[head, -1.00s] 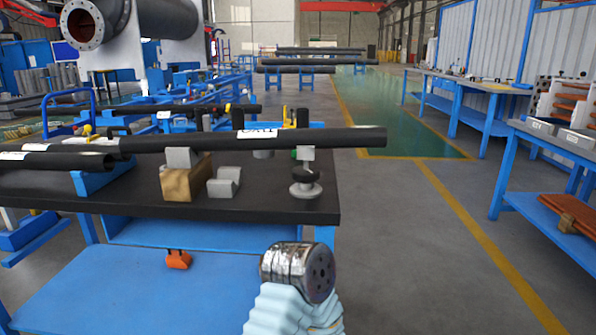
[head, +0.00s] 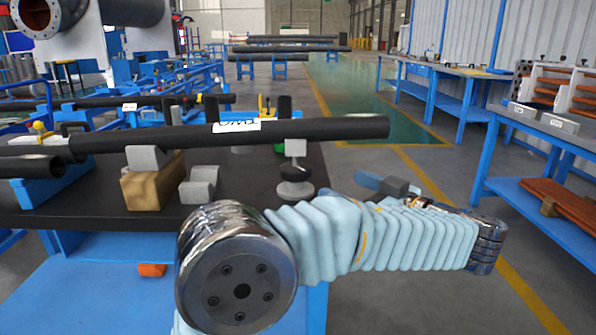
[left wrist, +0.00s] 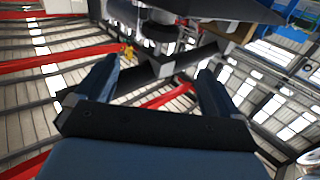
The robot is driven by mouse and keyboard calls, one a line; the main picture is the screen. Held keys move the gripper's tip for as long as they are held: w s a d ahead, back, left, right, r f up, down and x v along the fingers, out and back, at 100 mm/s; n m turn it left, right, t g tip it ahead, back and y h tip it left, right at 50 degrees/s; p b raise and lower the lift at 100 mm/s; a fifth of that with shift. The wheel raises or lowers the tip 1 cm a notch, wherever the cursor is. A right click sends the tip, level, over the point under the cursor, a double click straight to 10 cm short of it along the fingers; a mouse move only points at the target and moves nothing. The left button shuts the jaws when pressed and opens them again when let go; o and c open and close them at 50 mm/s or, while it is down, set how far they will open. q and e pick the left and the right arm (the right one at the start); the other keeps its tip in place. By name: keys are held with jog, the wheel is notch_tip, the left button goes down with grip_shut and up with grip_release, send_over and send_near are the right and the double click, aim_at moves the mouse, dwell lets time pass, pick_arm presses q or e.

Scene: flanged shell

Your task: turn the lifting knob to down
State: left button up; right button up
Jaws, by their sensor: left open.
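The lifting knob (head: 293,172) is a black disc on a small round-footed stand under the right end of the black pipe (head: 330,128). My left gripper (head: 368,181) is to the right of the stand, beyond the table's right edge, apart from the knob. Its two blue fingers are spread and empty in the left wrist view (left wrist: 158,68). That view looks tilted, with ceiling below and the table's dark edge above; the knob (left wrist: 160,32) seems to show beyond the fingers. My right gripper is not in view.
A wooden block (head: 150,185) with a grey rest and a grey V-block (head: 198,186) stand left of the knob on the dark tabletop (head: 90,200). A second black pipe (head: 30,166) lies at the left. The aisle to the right is open floor.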

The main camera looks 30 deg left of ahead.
aim_at(308, 172)
pick_arm(q)
jog(key=p+x, duration=0.1)
jog(key=x, duration=1.1)
jog(key=shift+f+p, duration=0.15)
jog(key=shift+p, duration=0.2)
jog(key=c, duration=1)
jog(key=shift+g, duration=0.3)
